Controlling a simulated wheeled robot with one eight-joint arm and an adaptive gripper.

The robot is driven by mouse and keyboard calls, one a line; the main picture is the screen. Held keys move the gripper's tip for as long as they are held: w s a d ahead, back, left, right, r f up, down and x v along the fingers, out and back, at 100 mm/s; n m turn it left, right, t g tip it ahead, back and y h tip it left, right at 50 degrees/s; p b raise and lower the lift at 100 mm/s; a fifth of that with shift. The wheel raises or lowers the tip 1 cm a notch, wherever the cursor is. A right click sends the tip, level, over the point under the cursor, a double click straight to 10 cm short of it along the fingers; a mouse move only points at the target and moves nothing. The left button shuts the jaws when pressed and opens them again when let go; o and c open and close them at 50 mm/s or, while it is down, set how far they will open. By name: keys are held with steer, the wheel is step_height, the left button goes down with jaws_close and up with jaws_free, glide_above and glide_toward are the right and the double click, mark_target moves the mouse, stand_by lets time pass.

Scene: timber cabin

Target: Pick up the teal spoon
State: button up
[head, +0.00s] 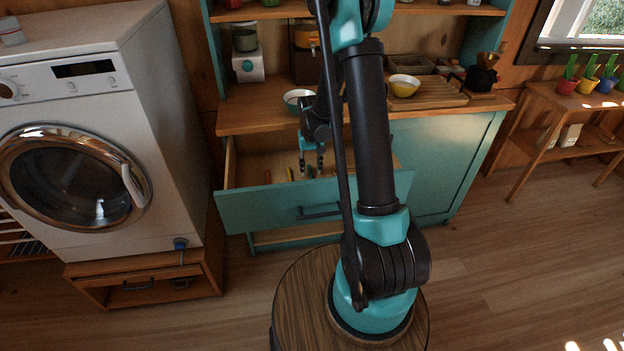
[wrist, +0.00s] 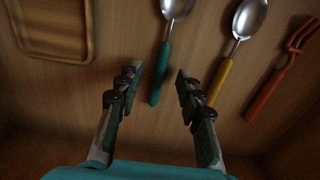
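The teal spoon lies in the open drawer, with its teal handle (wrist: 161,72) running up to a silver bowl at the top edge of the wrist view. My gripper (wrist: 156,75) is open and empty, with one finger on each side of the handle's lower end in the picture. I cannot tell how far above the spoon the fingertips are. In the head view my gripper (head: 312,170) hangs over the teal-fronted drawer (head: 262,208). There the spoon is too small to make out clearly.
Right of the teal spoon lie a yellow-handled spoon (wrist: 222,78) and an orange-red utensil (wrist: 268,92). A wooden tray (wrist: 50,56) is at left. Above the drawer, the wooden counter (head: 250,118) holds a bowl (head: 298,98) and a yellow bowl (head: 403,86). A washing machine (head: 165,100) stands at left.

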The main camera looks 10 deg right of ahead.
steer(key=shift+f, duration=0.5)
steer(key=shift+c, duration=0.6)
jaws_close()
steer(key=shift+r, duration=0.1)
